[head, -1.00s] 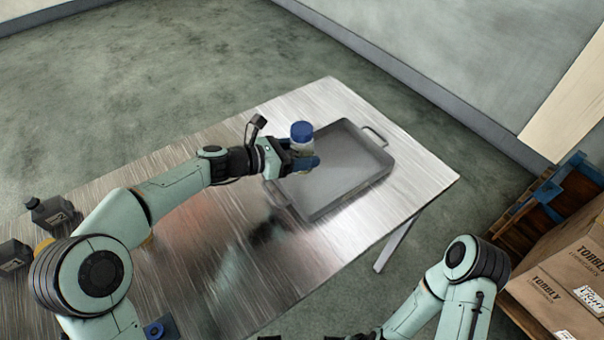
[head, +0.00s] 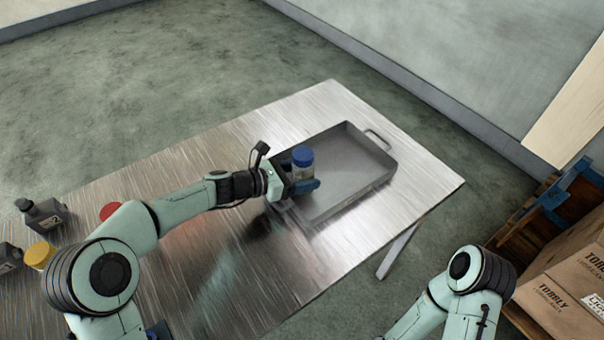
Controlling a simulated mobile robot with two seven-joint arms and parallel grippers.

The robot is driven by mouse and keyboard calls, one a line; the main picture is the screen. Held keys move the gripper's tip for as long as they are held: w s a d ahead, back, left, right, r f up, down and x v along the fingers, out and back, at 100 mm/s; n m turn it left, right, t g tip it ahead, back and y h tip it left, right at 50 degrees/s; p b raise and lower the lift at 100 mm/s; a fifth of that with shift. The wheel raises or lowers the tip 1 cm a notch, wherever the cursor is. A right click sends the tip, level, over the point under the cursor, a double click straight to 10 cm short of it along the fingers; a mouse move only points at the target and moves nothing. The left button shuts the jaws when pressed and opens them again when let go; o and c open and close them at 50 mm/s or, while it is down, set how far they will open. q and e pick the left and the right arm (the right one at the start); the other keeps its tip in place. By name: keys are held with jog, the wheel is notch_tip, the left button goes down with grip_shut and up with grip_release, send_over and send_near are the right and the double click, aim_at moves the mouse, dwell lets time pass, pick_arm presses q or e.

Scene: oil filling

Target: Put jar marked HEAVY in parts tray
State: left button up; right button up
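A jar with a blue lid (head: 302,156) is held upright in my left gripper (head: 303,180), whose fingers are shut around its lower part. Its marking is too small to read. The parts tray (head: 352,172) is a grey metal tray with raised walls and end handles on the table. The gripper and jar are over the tray's left part; I cannot tell whether the jar touches the tray floor. The tray's near left corner is partly hidden by the gripper. My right arm shows at the lower right, but its gripper is out of view.
The metal table (head: 215,265) has bare room around the tray. A red-lidded jar (head: 110,210), a yellow-lidded one (head: 40,255) and dark bottles (head: 43,217) stand at the left. Cardboard boxes (head: 572,280) on a pallet stand at the right, off the table.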

pick_arm(q)
jog(key=o, duration=0.3)
jog(key=shift+r, duration=0.15)
jog(key=p+v, duration=0.1)
jog(key=v, duration=1.1)
